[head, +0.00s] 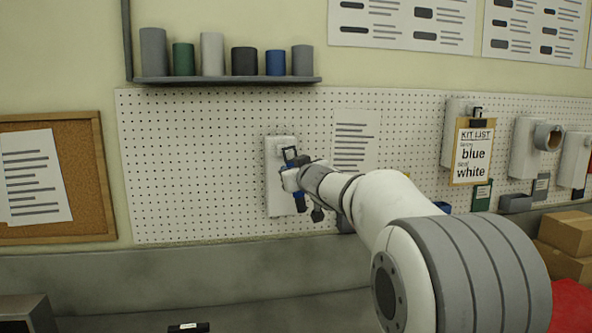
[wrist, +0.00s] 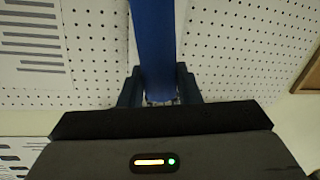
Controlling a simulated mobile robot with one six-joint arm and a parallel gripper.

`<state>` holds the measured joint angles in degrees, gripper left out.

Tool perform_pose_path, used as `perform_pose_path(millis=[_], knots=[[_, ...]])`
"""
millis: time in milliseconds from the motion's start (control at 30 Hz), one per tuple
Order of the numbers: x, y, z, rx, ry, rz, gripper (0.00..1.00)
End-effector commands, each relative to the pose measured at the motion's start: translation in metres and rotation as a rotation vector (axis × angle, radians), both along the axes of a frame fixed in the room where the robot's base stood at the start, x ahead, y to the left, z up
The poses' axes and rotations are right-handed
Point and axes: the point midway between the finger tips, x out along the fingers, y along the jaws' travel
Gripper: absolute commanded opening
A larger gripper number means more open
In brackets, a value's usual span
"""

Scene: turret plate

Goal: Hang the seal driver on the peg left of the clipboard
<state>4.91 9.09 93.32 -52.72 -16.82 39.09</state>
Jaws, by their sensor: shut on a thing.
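The blue tool in my gripper, which I take for the seal driver (head: 299,196), hangs down in front of a white plate (head: 274,190) on the pegboard. My gripper (head: 292,163) is shut on it. In the wrist view the blue shaft (wrist: 155,45) runs from between my two dark fingers (wrist: 158,92) to the top edge, so its far end is out of view. The clipboard (head: 471,166), reading "KIT LIST", "blue" and "white", hangs well to the right. A peg is not clear; my gripper covers part of the plate, and contact with it cannot be told.
The pegboard (head: 190,160) is bare left of the plate. A shelf (head: 227,80) with several cylinders is above. A printed sheet (head: 355,135) is right of my gripper. A corkboard (head: 80,150) is far left; boxes (head: 568,233) stand at right.

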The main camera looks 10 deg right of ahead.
Motion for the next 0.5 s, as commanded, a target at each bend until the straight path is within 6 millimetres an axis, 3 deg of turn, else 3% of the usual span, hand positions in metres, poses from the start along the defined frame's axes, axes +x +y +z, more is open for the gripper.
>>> perform_pose_path(millis=[500], knots=[[0.031, 0.002, -0.002, -0.001, -0.001, 0.002, 0.02]])
